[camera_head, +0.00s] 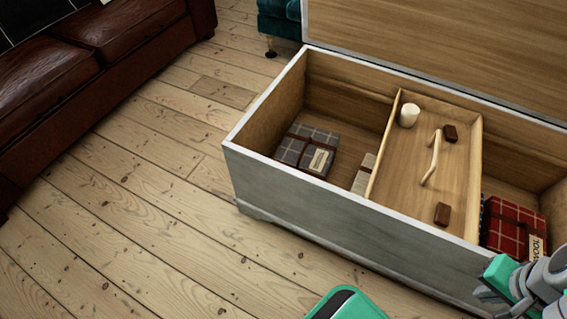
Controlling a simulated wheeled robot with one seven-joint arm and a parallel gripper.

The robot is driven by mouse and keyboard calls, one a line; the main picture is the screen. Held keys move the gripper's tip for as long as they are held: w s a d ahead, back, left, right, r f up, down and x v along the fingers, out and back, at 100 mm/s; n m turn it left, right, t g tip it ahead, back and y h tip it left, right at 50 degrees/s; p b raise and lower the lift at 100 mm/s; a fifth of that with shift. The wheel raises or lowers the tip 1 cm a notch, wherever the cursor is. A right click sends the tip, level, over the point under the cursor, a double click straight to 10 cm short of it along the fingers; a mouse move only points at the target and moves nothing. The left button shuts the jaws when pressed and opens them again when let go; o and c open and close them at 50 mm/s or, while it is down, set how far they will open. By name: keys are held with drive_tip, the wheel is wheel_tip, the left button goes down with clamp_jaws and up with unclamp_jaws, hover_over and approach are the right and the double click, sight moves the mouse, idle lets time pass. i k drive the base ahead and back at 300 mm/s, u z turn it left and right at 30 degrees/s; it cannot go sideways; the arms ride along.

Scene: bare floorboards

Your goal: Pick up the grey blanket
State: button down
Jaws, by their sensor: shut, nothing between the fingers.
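The grey blanket (308,147) is a folded grey plaid bundle with a dark brown strap and a pale tag. It lies flat on the floor of the left compartment of an open wooden chest (330,220). My gripper (497,283) is at the bottom right corner, partly cut off by the picture edge. It is shut and empty, near the chest's front right side, well to the right of the blanket and not touching it.
A wooden tray (405,170) spans the chest's middle, holding a white candle (409,116), a pale curved handle (432,160) and small brown blocks. A red plaid blanket (515,225) lies in the right compartment. A brown leather sofa (60,80) stands left. Floorboards between are clear.

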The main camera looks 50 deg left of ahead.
sight(310, 150)
drive_tip(key=u, duration=0.7)
drive_tip(key=k, duration=0.15)
drive_tip(key=u, duration=1.1)
drive_tip(key=i, duration=0.2)
drive_tip(key=z, duration=0.15)
